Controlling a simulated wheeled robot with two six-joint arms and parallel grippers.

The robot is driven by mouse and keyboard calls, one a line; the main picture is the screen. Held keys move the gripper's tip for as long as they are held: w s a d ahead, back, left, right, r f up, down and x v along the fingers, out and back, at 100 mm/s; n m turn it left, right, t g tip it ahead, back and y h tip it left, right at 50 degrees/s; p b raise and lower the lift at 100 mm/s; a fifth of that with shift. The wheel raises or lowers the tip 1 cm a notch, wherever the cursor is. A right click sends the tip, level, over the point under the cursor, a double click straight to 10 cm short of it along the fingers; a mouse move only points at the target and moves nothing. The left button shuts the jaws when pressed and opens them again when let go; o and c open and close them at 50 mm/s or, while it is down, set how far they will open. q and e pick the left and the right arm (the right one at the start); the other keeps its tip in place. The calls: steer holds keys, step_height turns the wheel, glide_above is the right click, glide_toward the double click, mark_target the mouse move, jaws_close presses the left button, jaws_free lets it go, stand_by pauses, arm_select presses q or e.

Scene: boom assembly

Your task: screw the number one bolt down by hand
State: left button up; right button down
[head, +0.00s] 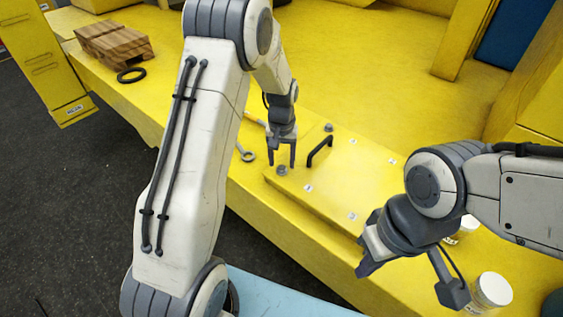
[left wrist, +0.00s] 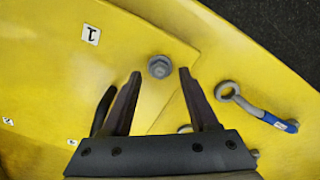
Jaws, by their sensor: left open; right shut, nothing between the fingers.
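The number one bolt (head: 281,170), a grey hex head, sits at the near left corner of the yellow cover plate (head: 330,185). It also shows in the left wrist view (left wrist: 159,67), near a white label with a 1 (left wrist: 91,34). My left gripper (head: 282,165) points down above the bolt, fingers open. In the left wrist view the bolt lies between and just beyond the fingertips (left wrist: 160,72), with no visible contact. My right gripper (head: 367,265) is shut and empty, over the plate's near right side. How far the bolt stands up is hard to tell.
A second bolt (head: 328,127) and a black handle (head: 320,151) are on the plate. A ring-ended wrench with a blue band (left wrist: 258,107) lies beside it. White jars (head: 491,291) stand at right; wooden blocks (head: 113,44) and a black ring (head: 131,75) lie far left.

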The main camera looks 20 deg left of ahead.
mark_target(282, 167)
arm_select(q)
step_height(282, 167, up, 9)
steer(key=b, duration=0.2)
steer(key=shift+r, duration=0.2)
